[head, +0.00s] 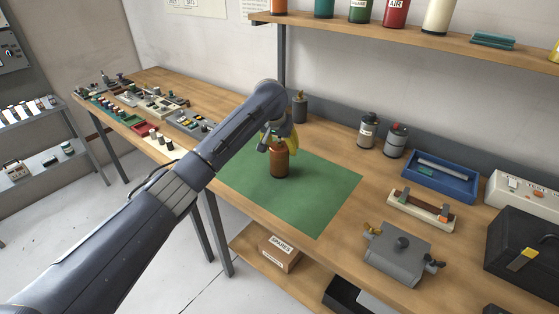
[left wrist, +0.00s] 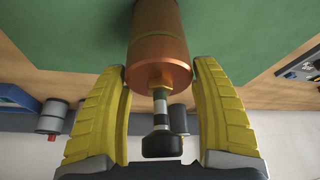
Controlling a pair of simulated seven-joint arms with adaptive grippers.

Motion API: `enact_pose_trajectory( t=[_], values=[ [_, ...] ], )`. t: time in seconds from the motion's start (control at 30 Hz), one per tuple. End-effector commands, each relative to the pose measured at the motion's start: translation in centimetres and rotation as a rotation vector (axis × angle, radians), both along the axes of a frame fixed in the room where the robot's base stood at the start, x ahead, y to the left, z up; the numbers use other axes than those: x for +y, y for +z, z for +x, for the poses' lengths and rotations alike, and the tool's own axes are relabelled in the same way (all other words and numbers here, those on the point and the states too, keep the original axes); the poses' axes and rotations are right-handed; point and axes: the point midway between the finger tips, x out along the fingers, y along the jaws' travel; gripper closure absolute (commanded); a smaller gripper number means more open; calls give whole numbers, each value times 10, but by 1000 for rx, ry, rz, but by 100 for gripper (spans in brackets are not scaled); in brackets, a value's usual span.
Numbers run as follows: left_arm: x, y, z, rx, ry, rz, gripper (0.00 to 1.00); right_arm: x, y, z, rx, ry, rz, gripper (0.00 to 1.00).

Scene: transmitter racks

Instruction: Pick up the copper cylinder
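The copper cylinder (head: 280,160) stands upright on the green mat (head: 325,195) in the head view. In the left wrist view the copper cylinder (left wrist: 160,58) shows end-on, with a thin banded stem and black knob at the middle of its near end. My left gripper (head: 280,136) is at the cylinder's upper part. Its yellow fingers (left wrist: 160,68) lie on either side of the cylinder, close against its edges. I cannot tell whether they press on it. The cylinder's top is partly hidden by the gripper in the head view. My right gripper is not in view.
A dark canister (head: 300,108) stands behind the cylinder. Two grey canisters (head: 368,130), a blue tray (head: 440,180) and a grey box (head: 398,254) are to the right. Small parts (head: 150,103) cover the left bench. A shelf (head: 420,38) overhangs the back. Much of the mat is bare.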

Motion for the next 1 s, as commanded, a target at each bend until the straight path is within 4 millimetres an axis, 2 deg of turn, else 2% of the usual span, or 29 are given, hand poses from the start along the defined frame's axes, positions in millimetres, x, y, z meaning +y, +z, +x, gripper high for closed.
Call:
enact_pose_trajectory(
  t=[0.07,0.43,0.77,0.87,1.0],
  values=[
    [0,0,0,0,0,0,46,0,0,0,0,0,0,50],
    [0,0,0,0,0,0,89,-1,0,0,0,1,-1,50],
    [0,5,1,-2,0,0,89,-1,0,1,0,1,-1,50],
    [0,16,1,-3,0,-2,89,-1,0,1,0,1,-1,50],
    [0,40,1,-4,-1,-1,89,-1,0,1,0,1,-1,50]
  ],
)
